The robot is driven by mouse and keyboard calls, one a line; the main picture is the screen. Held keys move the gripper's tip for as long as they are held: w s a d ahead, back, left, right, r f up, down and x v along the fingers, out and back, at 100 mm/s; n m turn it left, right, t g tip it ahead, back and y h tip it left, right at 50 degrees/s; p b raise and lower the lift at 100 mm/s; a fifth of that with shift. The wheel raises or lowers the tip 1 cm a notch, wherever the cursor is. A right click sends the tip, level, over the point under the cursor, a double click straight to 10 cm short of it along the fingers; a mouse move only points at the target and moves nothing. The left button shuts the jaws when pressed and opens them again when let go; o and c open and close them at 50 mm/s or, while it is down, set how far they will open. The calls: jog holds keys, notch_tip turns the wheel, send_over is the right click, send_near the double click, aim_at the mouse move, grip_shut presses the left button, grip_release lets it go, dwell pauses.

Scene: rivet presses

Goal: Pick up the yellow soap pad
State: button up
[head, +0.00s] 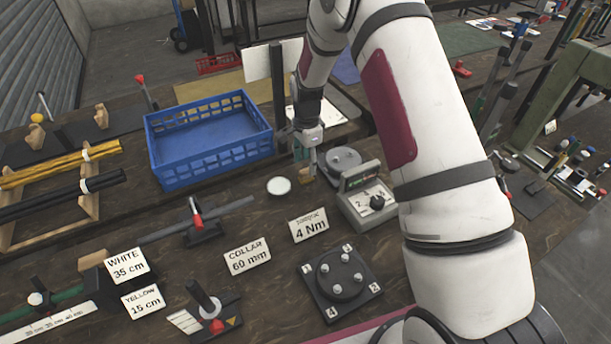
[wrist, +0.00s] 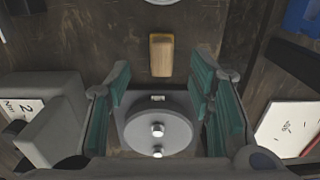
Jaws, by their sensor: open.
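A small yellow-tan block, which looks like the soap pad (wrist: 161,55), lies on the dark wooden bench near the top middle of the wrist view. In the head view the pad (head: 306,175) is small and partly hidden by my gripper (head: 308,158). In the wrist view my gripper (wrist: 162,88) is open, with teal fingers wide apart and nothing between the tips. The pad lies beyond the fingertips in that view, roughly centred between them. The height of the fingers above the bench is hard to tell.
A grey round plate with a knob (wrist: 158,130) stands below the fingers in the wrist view. A grey torque gauge box (head: 366,200) stands to the right, a blue crate (head: 207,168) to the left. A white disc (head: 279,186) lies near the pad.

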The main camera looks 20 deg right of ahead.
aim_at(306, 170)
jog(key=shift+w+f+b, duration=0.1)
jog(key=shift+f+b, duration=0.4)
jog(key=shift+f, duration=2.2)
jog(key=shift+c, duration=0.5)
jog(key=c, duration=1)
